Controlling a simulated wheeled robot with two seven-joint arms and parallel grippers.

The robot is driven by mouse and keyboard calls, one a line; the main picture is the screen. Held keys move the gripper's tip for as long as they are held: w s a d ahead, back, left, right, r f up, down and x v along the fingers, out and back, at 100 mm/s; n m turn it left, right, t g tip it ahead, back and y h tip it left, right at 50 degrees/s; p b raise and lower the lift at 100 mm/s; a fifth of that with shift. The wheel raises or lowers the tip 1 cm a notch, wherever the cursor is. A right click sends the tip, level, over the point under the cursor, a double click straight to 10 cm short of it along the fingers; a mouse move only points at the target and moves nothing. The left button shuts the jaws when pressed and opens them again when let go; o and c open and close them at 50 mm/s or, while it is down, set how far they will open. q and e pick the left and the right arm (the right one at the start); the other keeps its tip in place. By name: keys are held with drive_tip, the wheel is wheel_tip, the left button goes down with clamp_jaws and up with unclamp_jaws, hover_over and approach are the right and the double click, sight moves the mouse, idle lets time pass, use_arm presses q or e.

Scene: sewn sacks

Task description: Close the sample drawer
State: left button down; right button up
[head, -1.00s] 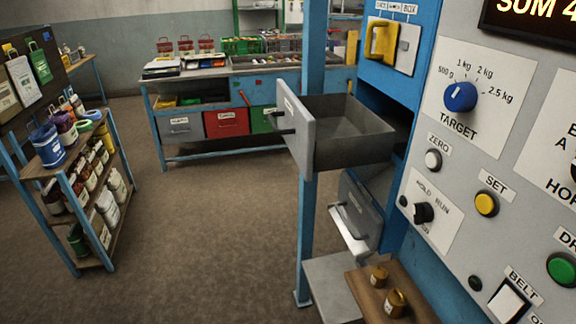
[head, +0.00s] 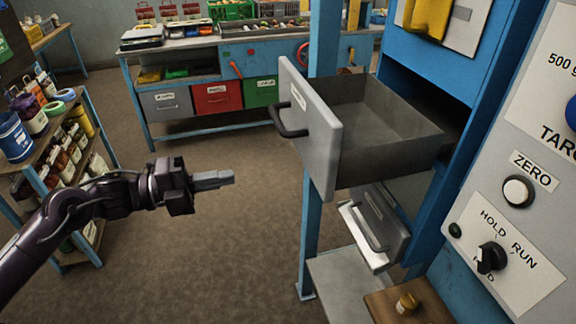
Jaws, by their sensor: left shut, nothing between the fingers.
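The sample drawer (head: 322,150) is pulled out of the blue machine frame, with its grey front panel facing left. Its inside is bare in the part I can see. A dark bar handle (head: 287,118) sits on the outer face of the front, below a small label. My left gripper (head: 230,177) is shut and empty, to the left of the drawer front and a little lower in the picture, apart from it. Its fingers point right, toward the drawer. My right gripper is not in view.
Below the drawer is a grey tilted flap with a handle (head: 375,225). A control panel (head: 510,230) with knobs fills the right side. A shelf rack (head: 98,150) stands left, and a workbench (head: 133,97) stands behind. Open floor lies between.

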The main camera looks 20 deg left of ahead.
use_arm(q)
drive_tip(key=p, duration=0.5)
approach(303, 162)
drive_tip(key=x, duration=0.5)
drive_tip(key=shift+w+d+r, duration=0.15)
drive_tip(key=shift+w+d, duration=0.4)
drive_tip(key=shift+d, duration=0.25)
drive_tip(key=shift+f, duration=0.25)
